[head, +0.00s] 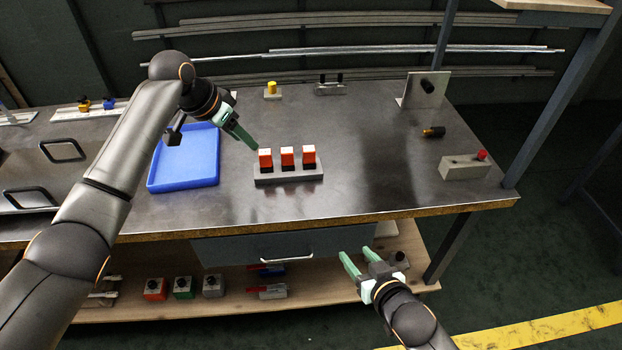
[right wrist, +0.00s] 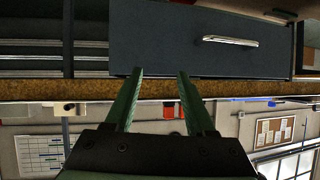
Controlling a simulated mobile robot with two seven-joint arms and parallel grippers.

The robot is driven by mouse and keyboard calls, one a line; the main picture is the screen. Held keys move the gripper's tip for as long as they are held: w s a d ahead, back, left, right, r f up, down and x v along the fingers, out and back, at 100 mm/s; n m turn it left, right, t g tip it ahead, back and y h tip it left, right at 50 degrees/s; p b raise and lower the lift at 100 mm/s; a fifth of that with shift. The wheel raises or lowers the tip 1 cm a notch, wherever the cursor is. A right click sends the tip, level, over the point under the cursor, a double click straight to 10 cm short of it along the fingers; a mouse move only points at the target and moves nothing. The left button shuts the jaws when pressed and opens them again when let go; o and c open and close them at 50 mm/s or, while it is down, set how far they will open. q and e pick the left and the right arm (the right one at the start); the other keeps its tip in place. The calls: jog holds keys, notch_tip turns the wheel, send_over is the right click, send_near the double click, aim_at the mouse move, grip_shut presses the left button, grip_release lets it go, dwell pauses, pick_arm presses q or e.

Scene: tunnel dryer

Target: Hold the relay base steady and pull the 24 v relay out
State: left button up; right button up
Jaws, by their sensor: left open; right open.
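A grey relay base (head: 289,175) stands on the metal bench top in the head view. It carries three orange relays with dark lower parts: a left one (head: 265,157), a middle one (head: 287,156) and a right one (head: 309,155). I cannot read which is the 24 V relay. My left gripper (head: 253,146) is open and empty, its fingertips close to the left relay's upper left; I cannot tell whether they touch. My right gripper (head: 357,257) is open and empty, in front of the bench edge near the drawer. It also shows in the right wrist view (right wrist: 157,78).
A blue tray (head: 187,185) lies left of the base. A grey box with a red button (head: 465,167), a black and brass part (head: 433,132) and an upright plate (head: 423,91) stand at the right. A drawer (head: 282,247) hangs under the bench top.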

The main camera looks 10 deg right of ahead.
jog(key=w+r+t, duration=0.1)
jog(key=w+r, duration=0.5)
jog(key=r, duration=0.1)
jog(key=m+h, duration=0.1)
jog(key=h, duration=0.2)
send_near(309, 163)
jog(key=x, duration=1)
grip_shut()
